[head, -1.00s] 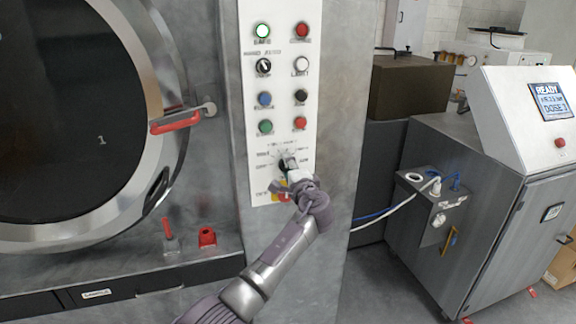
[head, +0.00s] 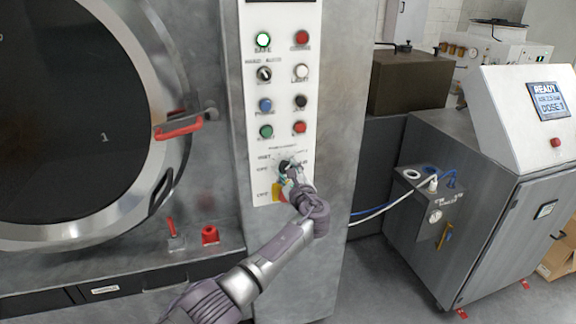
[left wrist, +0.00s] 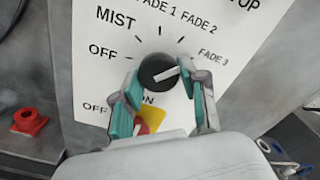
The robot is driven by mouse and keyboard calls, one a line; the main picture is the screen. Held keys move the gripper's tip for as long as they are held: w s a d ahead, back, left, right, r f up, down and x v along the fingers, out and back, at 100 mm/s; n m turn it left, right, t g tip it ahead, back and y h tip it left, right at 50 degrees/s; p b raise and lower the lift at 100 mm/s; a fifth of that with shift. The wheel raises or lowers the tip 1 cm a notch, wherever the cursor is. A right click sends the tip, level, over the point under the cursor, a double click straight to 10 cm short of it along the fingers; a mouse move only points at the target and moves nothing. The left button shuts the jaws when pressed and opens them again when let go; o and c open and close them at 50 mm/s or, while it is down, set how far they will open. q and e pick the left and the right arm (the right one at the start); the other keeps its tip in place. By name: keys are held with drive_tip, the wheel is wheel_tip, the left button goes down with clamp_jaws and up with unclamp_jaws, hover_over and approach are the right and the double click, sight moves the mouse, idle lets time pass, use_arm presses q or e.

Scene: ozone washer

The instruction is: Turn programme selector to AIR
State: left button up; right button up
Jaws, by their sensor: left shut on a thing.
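The programme selector (left wrist: 158,75) is a round black knob with a white pointer bar on a white panel (left wrist: 90,60). In the left wrist view its pointer aims right and slightly up, toward the label FADE 3. Labels OFF, MIST, FADE 1 and FADE 2 run around it; I can read no AIR label. My left gripper (left wrist: 160,84) is shut on the selector, with a teal-padded finger on each side. In the head view the left gripper (head: 293,178) covers part of the selector (head: 286,165). My right gripper is not in view.
A red and yellow control (head: 278,192) sits just below the selector, partly behind my gripper. Buttons and a switch (head: 264,73) fill the panel above. A round door with a red handle (head: 180,126) is at left. A grey cabinet (head: 470,200) stands at right.

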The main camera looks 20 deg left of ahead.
use_arm(q)
drive_tip(key=m+p, duration=0.3)
drive_tip(key=m, duration=0.2)
drive_tip(key=m+p, duration=0.3)
drive_tip(key=m, duration=0.3)
drive_tip(key=shift+s+a+f, duration=0.1)
drive_tip(key=shift+s+f, duration=0.05)
drive_tip(key=shift+m+p, duration=0.3)
drive_tip(key=shift+m, duration=0.1)
drive_tip(key=o, duration=1.1)
drive_tip(key=v, duration=1.2)
